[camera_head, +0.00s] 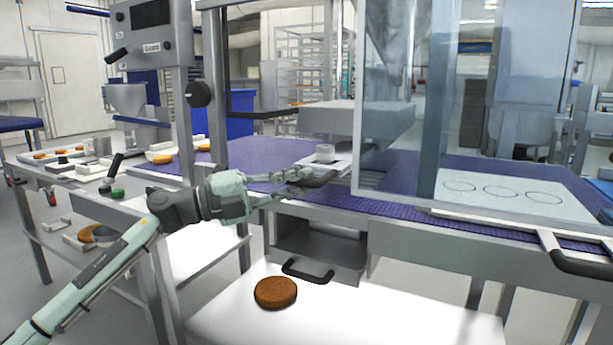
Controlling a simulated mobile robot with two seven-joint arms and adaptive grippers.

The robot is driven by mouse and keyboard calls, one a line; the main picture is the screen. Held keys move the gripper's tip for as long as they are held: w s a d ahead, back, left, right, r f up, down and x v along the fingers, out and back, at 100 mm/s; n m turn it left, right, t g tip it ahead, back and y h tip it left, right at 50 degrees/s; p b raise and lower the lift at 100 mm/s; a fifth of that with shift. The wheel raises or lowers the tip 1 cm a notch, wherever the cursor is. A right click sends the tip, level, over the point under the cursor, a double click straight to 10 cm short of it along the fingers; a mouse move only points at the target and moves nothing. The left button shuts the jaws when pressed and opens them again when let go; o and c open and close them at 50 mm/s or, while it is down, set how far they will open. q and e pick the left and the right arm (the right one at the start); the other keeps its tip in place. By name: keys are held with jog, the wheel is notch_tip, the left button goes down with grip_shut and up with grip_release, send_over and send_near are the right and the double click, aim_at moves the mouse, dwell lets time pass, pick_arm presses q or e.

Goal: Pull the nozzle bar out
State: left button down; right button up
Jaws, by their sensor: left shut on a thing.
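The nozzle bar (340,162) looks like a pale grey bar with a short grey cylinder standing on it. It lies under the grey depositor head (365,122), above the purple belt, and part of it is hidden behind my gripper and the machine. My left gripper (308,178) reaches in from the left and is shut at the near left end of the bar. The fingers are small and dark here, so the exact contact is hard to make out. My right gripper is not in view.
A clear guard panel (400,90) stands right of the bar. A black handle (275,114) juts out left of the head. Below, a drawer with a black handle (308,272) sits above a white table (360,315) bearing a brown round (275,292). A cluttered side table stands left.

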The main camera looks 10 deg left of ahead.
pick_arm(q)
jog(key=shift+s+a, duration=0.15)
jog(key=shift+s, duration=0.45)
jog(key=shift+f, duration=0.1)
jog(key=shift+s, duration=0.1)
jog(key=c, duration=1.5)
grip_release()
jog(key=shift+s+a, duration=0.1)
jog(key=shift+a, duration=0.05)
jog(key=shift+c, duration=0.2)
jog(key=v, duration=1.2)
